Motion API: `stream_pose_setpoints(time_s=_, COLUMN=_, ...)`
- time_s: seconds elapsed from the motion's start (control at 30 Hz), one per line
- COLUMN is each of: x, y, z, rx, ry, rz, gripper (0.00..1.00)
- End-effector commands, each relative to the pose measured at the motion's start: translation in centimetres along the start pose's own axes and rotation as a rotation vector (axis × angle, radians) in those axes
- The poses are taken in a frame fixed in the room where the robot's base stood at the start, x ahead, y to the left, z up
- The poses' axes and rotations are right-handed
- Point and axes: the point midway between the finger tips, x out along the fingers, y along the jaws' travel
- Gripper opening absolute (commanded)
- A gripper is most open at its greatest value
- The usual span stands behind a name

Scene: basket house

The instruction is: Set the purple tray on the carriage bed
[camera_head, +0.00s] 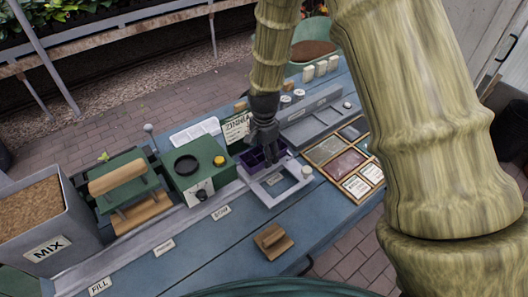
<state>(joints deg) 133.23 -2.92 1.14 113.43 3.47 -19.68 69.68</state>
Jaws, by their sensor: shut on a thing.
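My gripper (266,150) points down at the middle of the table, its dark fingers over the purple tray (251,161). It is shut on the tray; the fingertips hide part of its rim and cells. The pale grey carriage (266,197), a frame with a light knob on its right, lies just in front of the tray. The tray is at the carriage's back edge; I cannot tell whether they touch.
A green machine (195,168) with a black round opening stands left of the tray. A compartment box (341,158) stands right. A wooden-handled block (273,240) lies in front. A grey MIX bin (45,220) is far left. The front blue tabletop is mostly clear.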

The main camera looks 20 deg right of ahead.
Motion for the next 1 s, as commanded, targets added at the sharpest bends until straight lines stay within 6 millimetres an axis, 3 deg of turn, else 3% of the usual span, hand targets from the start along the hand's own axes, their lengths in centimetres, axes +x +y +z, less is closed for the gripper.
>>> stream_pose_setpoints(time_s=1.0, x=0.92, y=0.0, z=0.0, rx=0.0, ry=0.0, rz=0.0, gripper=0.39)
